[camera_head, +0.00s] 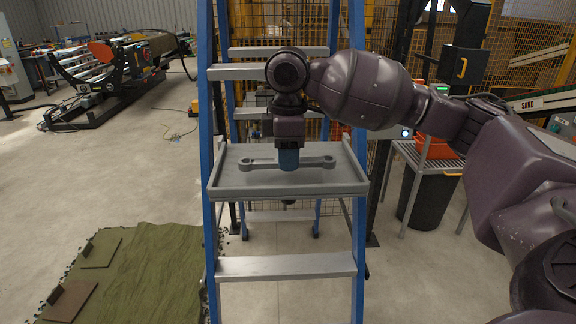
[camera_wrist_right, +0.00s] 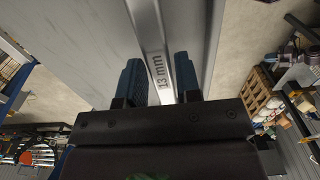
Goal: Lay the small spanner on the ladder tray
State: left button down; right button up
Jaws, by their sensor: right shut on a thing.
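The small grey spanner (camera_head: 318,163) lies level, left to right, over the ladder tray (camera_head: 290,190). My right gripper (camera_head: 288,161) comes down from above, its blue fingers shut on the spanner's handle near the middle. In the right wrist view the spanner (camera_wrist_right: 150,32), marked 13 mm, runs between the two blue fingers of the right gripper (camera_wrist_right: 160,75), with the grey tray (camera_wrist_right: 85,45) behind it. The spanner is at or just above the tray floor; I cannot tell whether it touches. My left gripper is not in view.
The tray sits between the blue rails of a stepladder (camera_head: 210,230), with a raised rim around it. The rest of the tray floor looks bare. A dark bin (camera_head: 428,200) stands at right.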

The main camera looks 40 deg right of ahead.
jog(key=shift+f, duration=1.3)
jog(key=o, duration=1)
jog(key=shift+f, duration=0.15)
notch_tip(320, 180, up, 12)
jog(key=shift+r+b, duration=0.2)
jog(key=shift+b, duration=0.15)
jog(key=shift+s+f, duration=0.1)
